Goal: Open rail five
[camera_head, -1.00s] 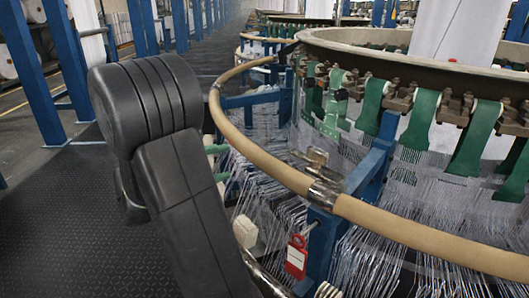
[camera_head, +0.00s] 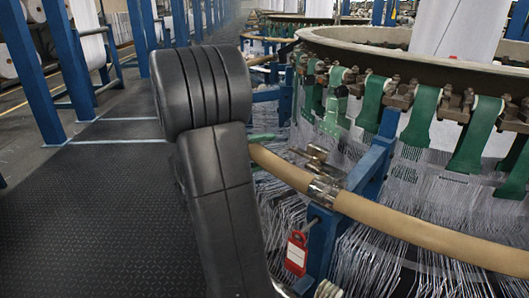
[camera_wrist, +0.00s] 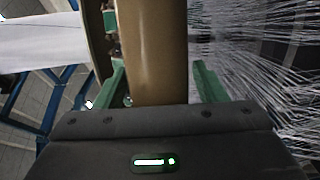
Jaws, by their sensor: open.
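A tan curved rail (camera_head: 420,232) runs around the front of the loom, with a metal joint (camera_head: 324,189) and a small metal latch (camera_head: 315,158) near a blue post (camera_head: 318,250). No rail number is readable. In the wrist view the rail (camera_wrist: 153,45) runs up the middle between the two green fingers of my gripper (camera_wrist: 161,84). The fingers are open, one on each side, with gaps to the rail. In the head view my arm covers most of the gripper and the rail's left part; one green finger (camera_head: 262,137) shows by the rail.
Fine threads (camera_head: 375,265) spread below and behind the rail. Green straps (camera_head: 421,118) hang from the loom's ring (camera_head: 400,60). The dark floor (camera_head: 90,225) at left is clear.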

